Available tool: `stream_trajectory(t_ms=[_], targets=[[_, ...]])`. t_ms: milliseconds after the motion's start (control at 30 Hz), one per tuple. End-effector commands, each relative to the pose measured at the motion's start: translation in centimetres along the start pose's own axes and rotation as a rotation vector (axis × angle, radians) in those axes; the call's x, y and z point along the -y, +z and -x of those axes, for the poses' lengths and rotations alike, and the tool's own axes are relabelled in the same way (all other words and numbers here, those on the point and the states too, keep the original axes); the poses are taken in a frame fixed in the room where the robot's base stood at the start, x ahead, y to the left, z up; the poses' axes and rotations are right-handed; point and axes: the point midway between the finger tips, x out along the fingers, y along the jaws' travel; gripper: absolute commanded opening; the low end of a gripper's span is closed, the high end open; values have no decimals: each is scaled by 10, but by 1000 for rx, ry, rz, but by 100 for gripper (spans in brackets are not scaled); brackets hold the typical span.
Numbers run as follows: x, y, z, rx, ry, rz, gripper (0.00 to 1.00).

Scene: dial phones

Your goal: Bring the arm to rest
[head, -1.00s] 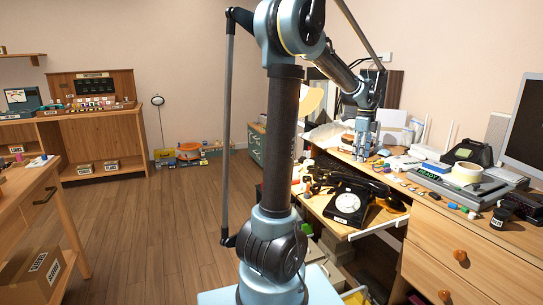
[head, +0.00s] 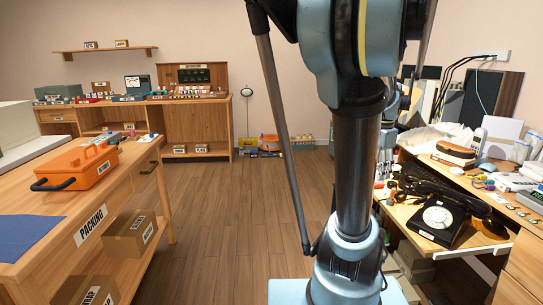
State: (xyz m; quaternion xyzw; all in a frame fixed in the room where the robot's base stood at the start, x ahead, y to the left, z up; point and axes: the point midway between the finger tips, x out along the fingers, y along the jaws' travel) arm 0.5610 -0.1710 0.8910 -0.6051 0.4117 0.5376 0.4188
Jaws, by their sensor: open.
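My arm stands upright in the middle of the head view, its dark column and pale blue joints blocking much of the scene. My gripper (head: 385,163) shows just right of the column, pointing down, partly hidden behind it. It is open, and I see nothing between its fingers. A black dial phone (head: 439,218) with a white dial sits on the pulled-out shelf of the right-hand desk (head: 529,262), lower right of the gripper. The gripper is apart from the phone.
At left stands a packing table (head: 88,232) with an orange case (head: 77,167) and a blue cloth (head: 22,236). Cardboard boxes (head: 131,232) are on its lower shelf. A wooden bench (head: 222,119) stands at the back. Bare floor (head: 220,235) lies between.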

Motion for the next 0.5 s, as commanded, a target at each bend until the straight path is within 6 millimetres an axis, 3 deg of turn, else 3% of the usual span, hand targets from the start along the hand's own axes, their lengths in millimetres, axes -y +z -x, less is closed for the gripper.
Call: stream_trajectory(t_ms=[33, 200, 500], targets=[[-2, 20, -4, -2, -6, 78, 49], [-11, 73, -20, -12, -29, 346, 49], [-41, 154, -59, -36, -69, 817, 49]])
